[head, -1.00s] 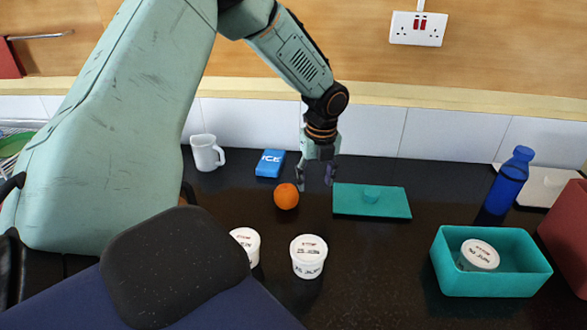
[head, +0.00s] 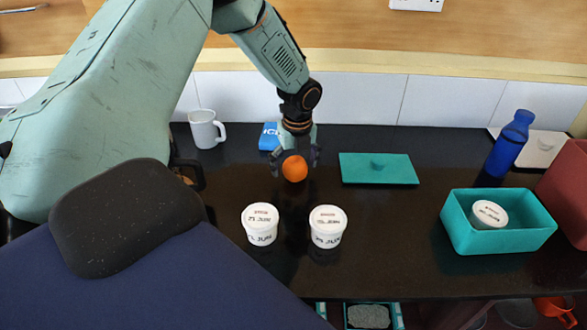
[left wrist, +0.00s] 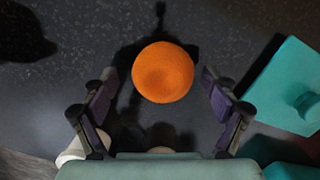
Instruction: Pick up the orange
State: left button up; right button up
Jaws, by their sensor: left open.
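The orange (head: 295,168) sits on the dark counter, and in the left wrist view it (left wrist: 163,72) lies between the tips of my left gripper's fingers. My left gripper (head: 295,160) is open, with one finger on each side of the orange. In the left wrist view, dark gaps show between the orange and both fingers of the gripper (left wrist: 162,95). My right gripper is not in view.
A blue ICE pack (head: 269,136) and a white mug (head: 206,129) stand behind left. A teal lid (head: 378,169) lies right of the orange. Two white tubs (head: 261,225) (head: 328,227) stand in front. A teal box (head: 497,240) holding a tub and a blue bottle (head: 509,145) are right.

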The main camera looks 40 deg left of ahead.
pick_arm(q)
jog(key=shift+w+a+f, duration=0.1)
jog(key=shift+a+f, duration=0.05)
jog(key=shift+f, duration=0.35)
jog(key=shift+w+f, duration=0.15)
jog(key=shift+w, duration=0.15)
jog(key=shift+d, duration=0.2)
jog(key=shift+c, duration=1.4)
jog(key=shift+s+r, duration=0.2)
jog(key=shift+s, duration=0.1)
jog(key=shift+c, duration=1.4)
jog(key=shift+w+a+f, duration=0.1)
jog(key=c, duration=0.5)
jog(key=shift+c, duration=1.4)
